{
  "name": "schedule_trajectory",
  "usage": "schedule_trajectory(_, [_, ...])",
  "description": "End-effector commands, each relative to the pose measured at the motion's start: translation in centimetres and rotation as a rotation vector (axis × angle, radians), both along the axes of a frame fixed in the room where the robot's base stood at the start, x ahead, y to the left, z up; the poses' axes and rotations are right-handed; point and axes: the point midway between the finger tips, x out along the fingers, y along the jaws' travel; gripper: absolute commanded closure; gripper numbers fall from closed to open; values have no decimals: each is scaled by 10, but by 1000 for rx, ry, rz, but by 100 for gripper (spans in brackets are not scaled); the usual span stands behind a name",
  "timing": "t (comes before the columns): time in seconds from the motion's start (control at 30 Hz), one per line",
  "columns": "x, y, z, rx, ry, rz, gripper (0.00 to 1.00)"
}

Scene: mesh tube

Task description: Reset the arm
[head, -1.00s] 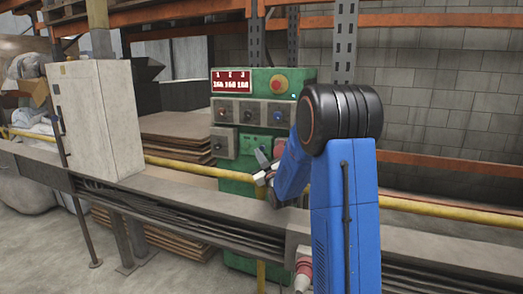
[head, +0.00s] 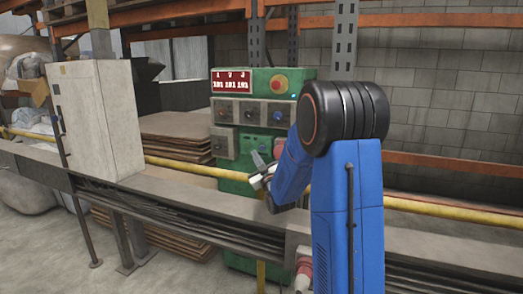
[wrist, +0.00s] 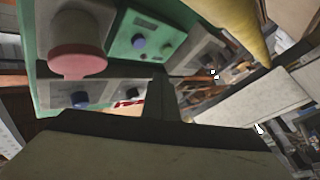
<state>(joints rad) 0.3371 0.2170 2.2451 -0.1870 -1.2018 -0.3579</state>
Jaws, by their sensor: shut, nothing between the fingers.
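My gripper (head: 258,172) is shut and empty in the head view, held just in front of the green control panel (head: 223,168). In the wrist view its dark fingers (wrist: 163,98) are together, pointing up the picture. The wrist view shows part of the panel tilted, with a large red button (wrist: 78,62) and blue knobs (wrist: 138,41). My blue arm hides the panel's lower right.
A grey rail (head: 205,197) runs across below the panel, with a yellow pipe (head: 180,167) behind it. A pale cabinet (head: 98,120) stands on the left. Orange racks (head: 425,20) and a block wall (head: 450,100) are behind.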

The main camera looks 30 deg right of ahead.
Motion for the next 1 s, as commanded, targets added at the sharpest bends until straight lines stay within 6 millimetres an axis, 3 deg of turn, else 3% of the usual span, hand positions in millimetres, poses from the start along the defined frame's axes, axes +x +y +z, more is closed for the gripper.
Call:
schedule_trajectory(0.33, [-1,2,1,4,10,1,100])
schedule_trajectory(0.53, [-16,22,8,54,114,4,100])
schedule_trajectory(0.77, [-57,57,5,153,317,4,100])
schedule_trajectory(1.0, [-119,94,-8,256,528,-2,100])
